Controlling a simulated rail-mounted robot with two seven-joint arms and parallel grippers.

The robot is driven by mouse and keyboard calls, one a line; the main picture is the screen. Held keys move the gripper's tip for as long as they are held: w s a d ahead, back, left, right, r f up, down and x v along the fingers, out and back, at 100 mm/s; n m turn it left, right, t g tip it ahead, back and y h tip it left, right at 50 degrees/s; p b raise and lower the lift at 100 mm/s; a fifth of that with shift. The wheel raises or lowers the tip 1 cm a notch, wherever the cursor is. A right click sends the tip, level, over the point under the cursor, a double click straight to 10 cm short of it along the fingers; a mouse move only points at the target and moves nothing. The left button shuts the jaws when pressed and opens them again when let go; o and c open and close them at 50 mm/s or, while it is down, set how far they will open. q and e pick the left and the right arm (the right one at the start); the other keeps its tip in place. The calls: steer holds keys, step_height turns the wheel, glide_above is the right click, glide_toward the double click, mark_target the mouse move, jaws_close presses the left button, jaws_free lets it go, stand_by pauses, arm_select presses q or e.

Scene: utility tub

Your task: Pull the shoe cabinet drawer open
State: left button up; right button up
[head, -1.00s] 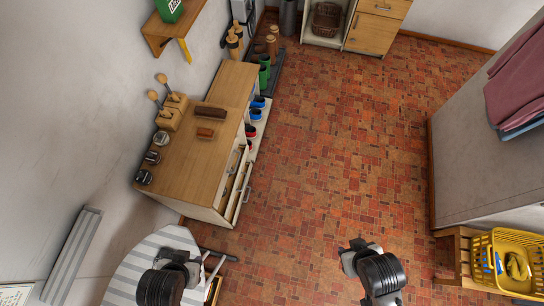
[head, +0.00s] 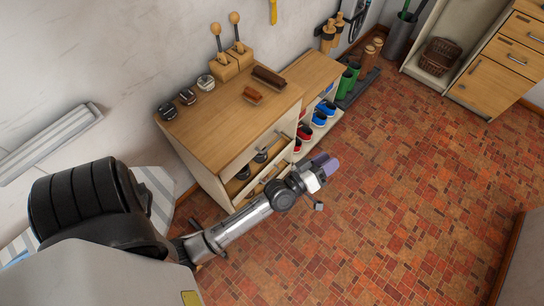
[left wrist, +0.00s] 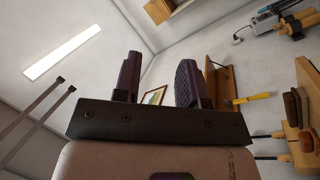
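The shoe cabinet (head: 222,100) stands against the wall in the head view, with a wooden top and pale sides. My left forearm hides part of the cabinet's lower front. My right gripper is out of view.
Brushes (head: 266,78), shoe trees (head: 236,48) and small tins (head: 187,97) stand on the cabinet top. A lower rack (head: 312,68) with red, blue and green footwear adjoins it. Brick floor (head: 400,170) to the right is clear. Another wooden cabinet (head: 495,70) stands at the back right.

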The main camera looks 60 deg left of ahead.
arm_select(q)
steer(key=w+a+f+n+y+b, duration=0.1)
steer(key=a+f+n+y+b, duration=0.4)
steer(key=f+n+y+b, duration=0.15)
steer(key=n+g+y+b, duration=1.2)
steer(key=n+g+b, duration=0.4)
steer(key=n+g, duration=0.3)
glide_toward(271, 144)
steer(key=shift+n+t, duration=0.25)
steer(key=shift+t, duration=0.05)
steer(key=a, duration=0.3)
steer(key=a+b, duration=0.1)
steer(key=a, duration=0.2)
steer(key=a+r+b, duration=0.1)
steer(key=a, duration=0.2)
steer(key=shift+w+a, duration=0.3)
steer(key=shift+a, duration=0.1)
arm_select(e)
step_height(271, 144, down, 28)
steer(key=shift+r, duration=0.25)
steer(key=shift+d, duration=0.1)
arm_select(q)
jaws_close()
